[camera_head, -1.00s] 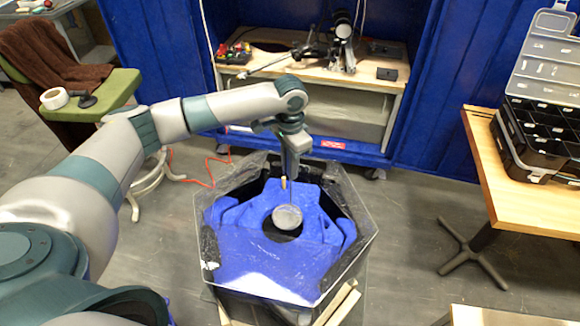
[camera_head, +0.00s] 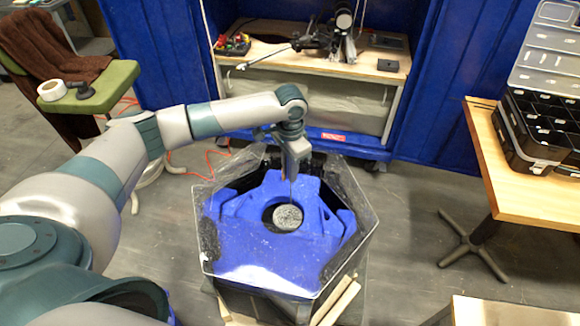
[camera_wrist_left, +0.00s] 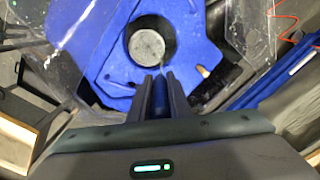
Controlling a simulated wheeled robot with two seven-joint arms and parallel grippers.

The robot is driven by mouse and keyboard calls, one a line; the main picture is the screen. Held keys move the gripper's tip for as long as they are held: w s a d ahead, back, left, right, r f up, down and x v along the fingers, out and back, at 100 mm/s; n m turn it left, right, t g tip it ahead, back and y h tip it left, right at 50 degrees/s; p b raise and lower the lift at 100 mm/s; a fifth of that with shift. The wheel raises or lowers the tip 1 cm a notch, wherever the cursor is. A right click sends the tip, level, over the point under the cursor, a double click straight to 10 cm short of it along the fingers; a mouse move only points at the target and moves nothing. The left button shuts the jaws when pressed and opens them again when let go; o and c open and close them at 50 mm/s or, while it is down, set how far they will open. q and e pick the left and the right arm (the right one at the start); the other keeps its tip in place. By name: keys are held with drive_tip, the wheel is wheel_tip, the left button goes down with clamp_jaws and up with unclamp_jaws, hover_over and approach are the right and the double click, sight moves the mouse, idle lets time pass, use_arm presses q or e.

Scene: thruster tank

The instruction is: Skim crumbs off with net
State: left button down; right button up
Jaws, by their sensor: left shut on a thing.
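My left gripper (camera_head: 291,170) is above the tank, pointing down and shut on the blue handle (camera_wrist_left: 160,97) of a net. The net's round, grey, speckled head (camera_head: 288,217) shows within the dark round opening of the blue tank top, and also in the left wrist view (camera_wrist_left: 147,46). Its exact depth is hard to tell. The hexagonal tank (camera_head: 240,245) has clear walls around the blue insert. I cannot pick out separate crumbs; the pale specks on the net head are too small to identify. My right gripper is not in view.
A workbench (camera_head: 370,68) with tools stands behind the tank. A wooden table (camera_head: 520,195) with a black organizer case (camera_head: 535,135) is on the right. A green chair (camera_head: 105,88) with a brown towel and tape roll is at left.

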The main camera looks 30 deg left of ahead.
use_arm(q)
drive_tip(key=shift+f+b, duration=0.3)
drive_tip(key=shift+f, duration=1.25)
drive_tip(key=shift+r+p, duration=6.45)
drive_tip(key=shift+p, duration=0.75)
drive_tip(key=shift+r+p, duration=0.3)
drive_tip(key=shift+r, duration=0.75)
drive_tip(key=shift+d+m, duration=0.1)
drive_tip(key=shift+m, duration=0.2)
